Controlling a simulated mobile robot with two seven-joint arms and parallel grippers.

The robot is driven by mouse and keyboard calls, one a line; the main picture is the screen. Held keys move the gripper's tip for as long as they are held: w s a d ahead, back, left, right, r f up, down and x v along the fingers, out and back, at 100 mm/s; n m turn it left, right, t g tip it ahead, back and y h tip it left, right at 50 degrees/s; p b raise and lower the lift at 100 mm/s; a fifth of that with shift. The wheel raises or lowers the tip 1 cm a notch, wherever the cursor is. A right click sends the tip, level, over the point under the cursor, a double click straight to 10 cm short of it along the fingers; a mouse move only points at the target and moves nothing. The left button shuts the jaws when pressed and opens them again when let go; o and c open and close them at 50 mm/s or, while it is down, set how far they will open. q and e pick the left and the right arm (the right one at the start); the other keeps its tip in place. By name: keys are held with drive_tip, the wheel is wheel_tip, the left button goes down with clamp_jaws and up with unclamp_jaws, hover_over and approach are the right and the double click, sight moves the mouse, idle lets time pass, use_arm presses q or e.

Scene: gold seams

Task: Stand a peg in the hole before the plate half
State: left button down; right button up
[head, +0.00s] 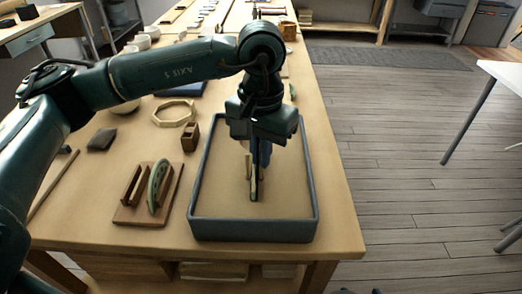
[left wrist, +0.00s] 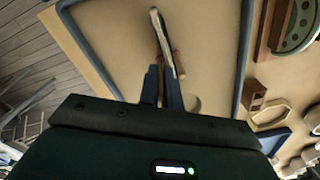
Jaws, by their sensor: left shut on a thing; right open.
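My left gripper (head: 262,168) is over the sand-coloured bed of the blue-grey tray (head: 255,231), pointing down. It also shows in the left wrist view (left wrist: 160,72). It is shut; the held peg is mostly hidden between the fingers. A plate half (head: 254,190) stands nearly edge-on in the tray beside the fingertips, and its pale edge shows in the left wrist view (left wrist: 163,35). A brown peg (left wrist: 178,62) is beside the plate half, on the side towards the rack. The hole is hidden. My right gripper is not in view.
Left of the tray, a wooden rack (head: 132,213) holds a green plate half (head: 158,187). A small wooden block (head: 190,136), an octagonal ring (head: 174,113) and a dark square (head: 102,139) lie behind it. The tray's right part is clear.

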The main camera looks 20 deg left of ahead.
use_arm(q)
drive_tip(key=shift+r+p, duration=1.35)
drive_tip(key=shift+r, duration=1.25)
use_arm(e)
drive_tip(key=shift+r, duration=1.35)
drive_tip(key=shift+r, duration=0.15)
use_arm(q)
drive_tip(key=shift+f+b, duration=0.75)
drive_tip(key=shift+b, duration=0.05)
drive_tip(key=shift+f+b, duration=0.55)
drive_tip(key=shift+f, duration=0.05)
drive_tip(key=shift+f+b, duration=0.35)
drive_tip(key=shift+b, duration=0.05)
use_arm(e)
drive_tip(key=shift+s+d+r+t, duration=0.55)
drive_tip(key=shift+d+r+t, duration=0.05)
drive_tip(key=shift+d+t, duration=0.25)
